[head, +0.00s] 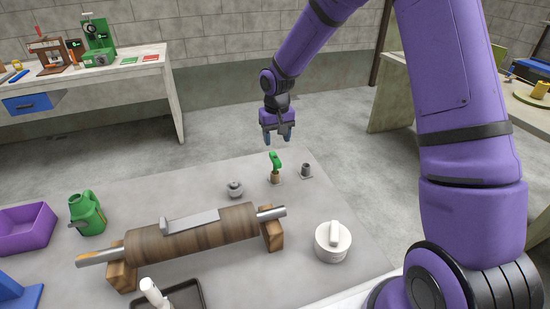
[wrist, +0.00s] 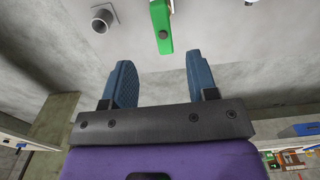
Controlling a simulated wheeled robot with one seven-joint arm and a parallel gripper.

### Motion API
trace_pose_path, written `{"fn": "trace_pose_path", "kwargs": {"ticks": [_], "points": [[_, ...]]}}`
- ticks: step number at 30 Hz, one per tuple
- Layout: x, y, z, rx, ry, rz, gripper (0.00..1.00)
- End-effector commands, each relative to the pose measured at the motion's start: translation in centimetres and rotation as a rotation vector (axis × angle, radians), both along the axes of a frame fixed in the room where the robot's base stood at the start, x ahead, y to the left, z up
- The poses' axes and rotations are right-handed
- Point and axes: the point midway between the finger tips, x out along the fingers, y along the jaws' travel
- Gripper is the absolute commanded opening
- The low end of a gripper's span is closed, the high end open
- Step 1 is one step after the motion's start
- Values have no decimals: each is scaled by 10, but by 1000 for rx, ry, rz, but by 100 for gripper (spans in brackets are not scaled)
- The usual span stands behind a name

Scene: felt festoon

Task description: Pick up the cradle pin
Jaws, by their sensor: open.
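What looks like the cradle pin (head: 276,161) stands upright at the far edge of the grey table, with a green handle on a tan base. In the wrist view its green handle (wrist: 161,26) shows at the top centre, ahead of the gap between my fingers. My gripper (head: 279,138) hangs above and slightly beyond it, pointing down. The blue fingers (wrist: 158,68) are apart with nothing between them, and they do not touch the handle.
A small grey socket (head: 306,171) stands just right of the pin; it also shows in the wrist view (wrist: 101,20). A grey knob (head: 235,188) is to its left. A brown roller (head: 190,235) on wooden cradles, a white lidded pot (head: 332,243) and a green jug (head: 87,213) stand nearer.

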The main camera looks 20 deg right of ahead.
Motion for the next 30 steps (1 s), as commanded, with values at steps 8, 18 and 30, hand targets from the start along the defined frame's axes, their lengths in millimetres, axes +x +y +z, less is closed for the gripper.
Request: {"fn": "trace_pose_path", "kwargs": {"ticks": [8,18,30], "points": [[0,1,-28,2,4,1,53],[1,1,-61,1,1,0,53],[4,3,-107,1,1,1,53]]}}
